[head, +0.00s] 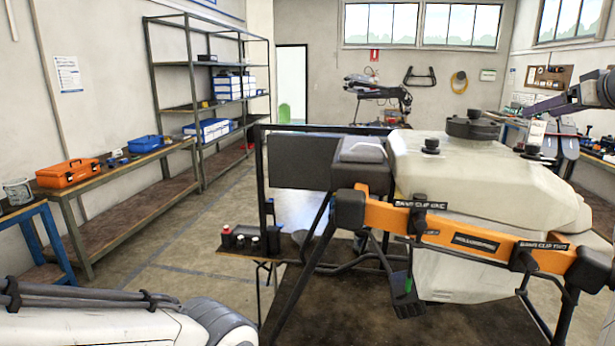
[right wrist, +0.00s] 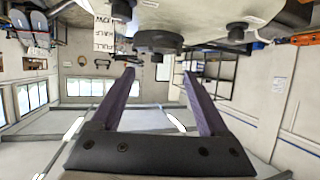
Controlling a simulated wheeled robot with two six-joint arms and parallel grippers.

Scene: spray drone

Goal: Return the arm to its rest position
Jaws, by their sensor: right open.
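My right gripper (head: 535,107) shows at the right edge of the head view, above and beside the white drone body (head: 480,180). In the right wrist view my right gripper (right wrist: 158,76) has its two dark fingers spread wide, with nothing between them. That view is upside down, and the drone's black round cap (right wrist: 158,42) shows beyond the fingertips, apart from them. My left arm (head: 130,322) shows in part at the lower left of the head view; its gripper is outside the picture.
The drone's orange arm (head: 455,232) and black frame fill the right middle. A bench with an orange toolbox (head: 68,173) and blue case (head: 146,143) runs along the left wall. Metal shelving (head: 200,104) stands behind it. Floor (head: 180,235) is clear between bench and drone.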

